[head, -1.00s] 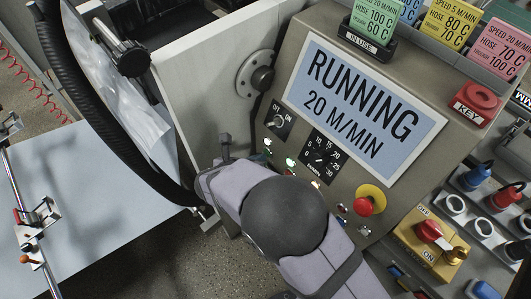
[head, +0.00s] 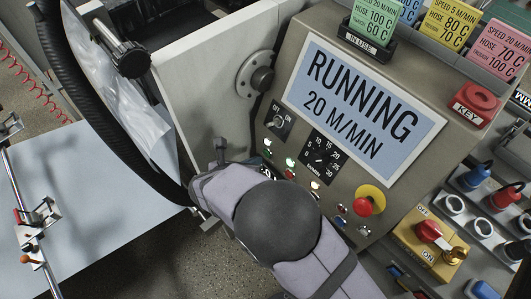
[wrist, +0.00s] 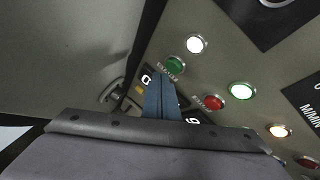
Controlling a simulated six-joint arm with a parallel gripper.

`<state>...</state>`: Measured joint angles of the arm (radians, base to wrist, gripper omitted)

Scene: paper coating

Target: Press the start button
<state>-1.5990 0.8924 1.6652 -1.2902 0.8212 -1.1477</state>
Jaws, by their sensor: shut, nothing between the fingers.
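The control panel (head: 325,40) shows a display (head: 360,105) reading "RUNNING 20 M/MIN". A green button (wrist: 175,65), likely the start button, sits below a white lit lamp (wrist: 195,44); its label is too small to read. In the head view the green button (head: 267,153) is left of a red button (head: 290,173). In the wrist view my gripper's fingertips (wrist: 159,78) show just lower left of the green button. They appear apart from the panel in the head view.
An off/on switch (head: 277,122) and a speed dial (head: 320,157) sit near the buttons. A red emergency knob on a yellow base (head: 369,200) is at the right. A hub (head: 262,79) and black hose (head: 110,130) lie left of the panel.

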